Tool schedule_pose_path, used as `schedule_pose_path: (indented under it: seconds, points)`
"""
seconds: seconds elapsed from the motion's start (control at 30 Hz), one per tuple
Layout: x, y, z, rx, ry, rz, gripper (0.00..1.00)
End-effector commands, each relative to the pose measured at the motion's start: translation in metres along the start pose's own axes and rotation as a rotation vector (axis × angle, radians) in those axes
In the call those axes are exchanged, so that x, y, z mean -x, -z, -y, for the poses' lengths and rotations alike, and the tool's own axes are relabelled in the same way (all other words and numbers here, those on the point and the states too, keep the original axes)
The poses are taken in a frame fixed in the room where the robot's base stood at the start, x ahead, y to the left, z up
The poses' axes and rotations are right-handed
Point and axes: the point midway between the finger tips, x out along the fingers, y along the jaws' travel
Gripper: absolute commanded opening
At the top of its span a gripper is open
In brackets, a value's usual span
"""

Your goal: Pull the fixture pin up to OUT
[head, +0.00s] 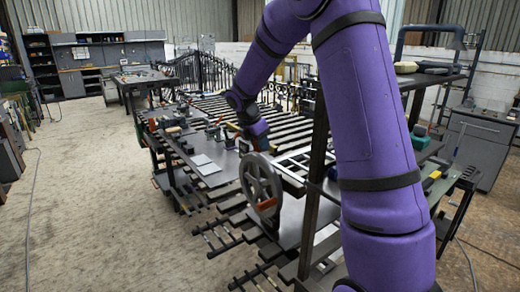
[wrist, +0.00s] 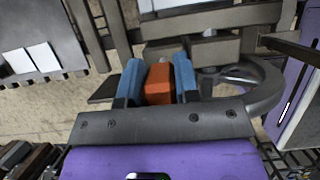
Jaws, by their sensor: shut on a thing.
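My gripper (wrist: 158,82) has two blue fingers, closed on both sides of an orange block (wrist: 158,84) in the wrist view. The block appears to be the grip of the fixture pin; its shaft is hidden below. No IN or OUT marking can be read, so the pin's height cannot be told. In the head view my gripper (head: 258,140) is small and dark, pointing down over the bench behind the grey handwheel (head: 262,186). The held block cannot be made out there.
The handwheel rim (wrist: 268,88) curves close on the right in the wrist view. White sheets (wrist: 32,60) lie on a grey plate at the left. Dark bars (head: 225,108) cover the bench behind. An upright dark post (head: 315,180) stands right of the wheel.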

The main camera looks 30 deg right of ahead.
Motion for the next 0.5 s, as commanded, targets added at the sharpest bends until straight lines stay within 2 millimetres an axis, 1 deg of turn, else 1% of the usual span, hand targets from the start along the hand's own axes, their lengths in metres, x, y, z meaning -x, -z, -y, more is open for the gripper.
schedule_pose_path:
  seconds: [0.03, 0.17, 0.2, 0.27, 0.3, 0.5]
  points:
    - [0.0029, -0.0018, -0.0013, -0.001, -0.006, 0.003, 0.00]
    - [0.0035, -0.0021, -0.0016, -0.001, -0.007, 0.004, 0.00]
    - [0.0037, -0.0021, -0.0017, -0.001, -0.008, 0.004, 0.39]
    - [0.0034, -0.0020, -0.0016, -0.001, -0.007, 0.003, 0.53]
    - [0.0032, -0.0018, -0.0015, -0.001, -0.007, 0.003, 0.55]
    - [0.0024, -0.0012, -0.0012, -0.001, -0.006, 0.003, 0.55]
